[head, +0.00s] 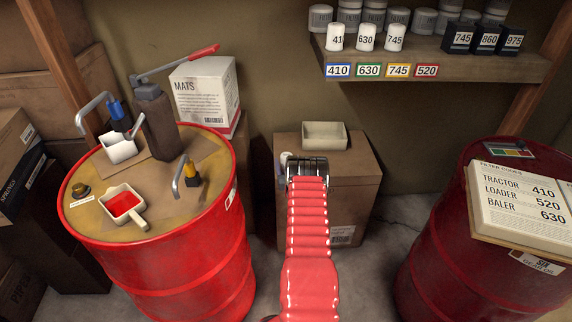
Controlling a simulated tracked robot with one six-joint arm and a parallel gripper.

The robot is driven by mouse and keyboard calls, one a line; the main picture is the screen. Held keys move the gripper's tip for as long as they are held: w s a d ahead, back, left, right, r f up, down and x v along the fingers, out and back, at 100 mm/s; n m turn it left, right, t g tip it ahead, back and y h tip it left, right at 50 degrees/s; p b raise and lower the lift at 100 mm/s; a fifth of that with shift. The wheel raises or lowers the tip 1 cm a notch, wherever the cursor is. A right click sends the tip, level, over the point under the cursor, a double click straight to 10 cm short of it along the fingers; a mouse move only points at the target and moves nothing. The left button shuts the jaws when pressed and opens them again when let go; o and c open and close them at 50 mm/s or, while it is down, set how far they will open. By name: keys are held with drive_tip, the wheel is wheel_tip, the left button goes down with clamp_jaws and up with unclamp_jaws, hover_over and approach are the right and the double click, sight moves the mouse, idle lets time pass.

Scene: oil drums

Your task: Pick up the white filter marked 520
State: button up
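My gripper (307,165), dark at the end of my red ribbed arm, is over the front left of a cardboard box (355,180) in the middle. White filters on the shelf read 41, last digit unclear (335,38), 630 (366,38) and 745 (395,38). I see no white filter with a readable 520. A red 520 label (426,71) is on the shelf edge.
A cream tray (324,135) sits on the box behind my gripper. A drum (430,265) at right carries a code board (525,200). Black boxes (487,38) stand on the shelf (440,65).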

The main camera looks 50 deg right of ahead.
drive_tip(key=shift+x, duration=1.35)
drive_tip(key=c, duration=1.3)
drive_tip(key=shift+r, duration=0.1)
drive_tip(key=shift+r, duration=4.95)
